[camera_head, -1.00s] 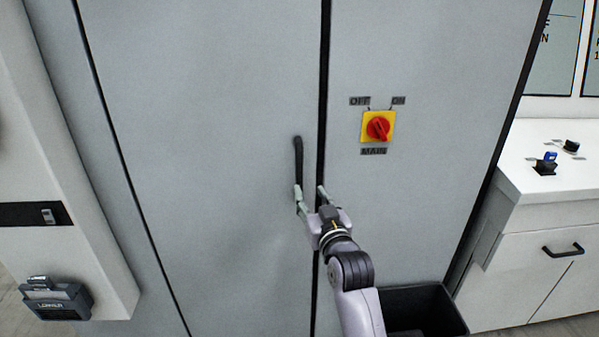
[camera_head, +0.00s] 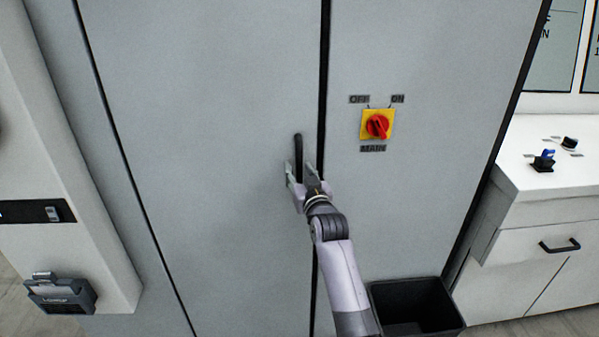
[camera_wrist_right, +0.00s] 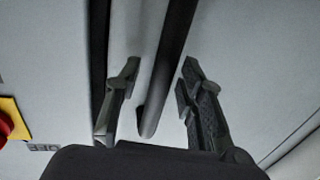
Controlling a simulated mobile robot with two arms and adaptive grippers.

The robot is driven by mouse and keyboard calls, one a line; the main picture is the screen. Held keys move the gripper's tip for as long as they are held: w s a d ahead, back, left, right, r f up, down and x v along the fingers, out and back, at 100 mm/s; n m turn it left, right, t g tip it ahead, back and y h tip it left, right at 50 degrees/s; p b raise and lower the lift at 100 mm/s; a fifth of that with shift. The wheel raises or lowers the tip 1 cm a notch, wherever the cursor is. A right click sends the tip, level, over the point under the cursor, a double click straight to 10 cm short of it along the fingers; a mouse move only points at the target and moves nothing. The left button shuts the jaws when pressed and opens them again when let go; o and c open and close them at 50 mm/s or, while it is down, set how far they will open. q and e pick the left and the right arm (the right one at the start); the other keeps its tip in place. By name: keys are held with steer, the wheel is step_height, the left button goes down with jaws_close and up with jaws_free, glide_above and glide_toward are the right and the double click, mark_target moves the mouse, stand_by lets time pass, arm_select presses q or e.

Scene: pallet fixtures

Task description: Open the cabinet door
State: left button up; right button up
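The grey cabinet door (camera_head: 200,130) stands shut, with a dark seam along its right edge. Its black vertical bar handle (camera_head: 298,150) is near that seam. My right gripper (camera_head: 300,172) is open at the lower part of the handle, one finger on each side of it. In the right wrist view the handle (camera_wrist_right: 163,75) runs between the two spread fingers of the gripper (camera_wrist_right: 160,95), with gaps showing on both sides. My left gripper is not in view.
A red and yellow main switch (camera_head: 377,125) is on the panel to the right. A black bin (camera_head: 455,318) stands below it. A white console (camera_head: 550,185) is at the right, and a white wall unit (camera_head: 60,130) at the left.

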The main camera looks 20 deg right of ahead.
jaws_close()
stand_by(0.7)
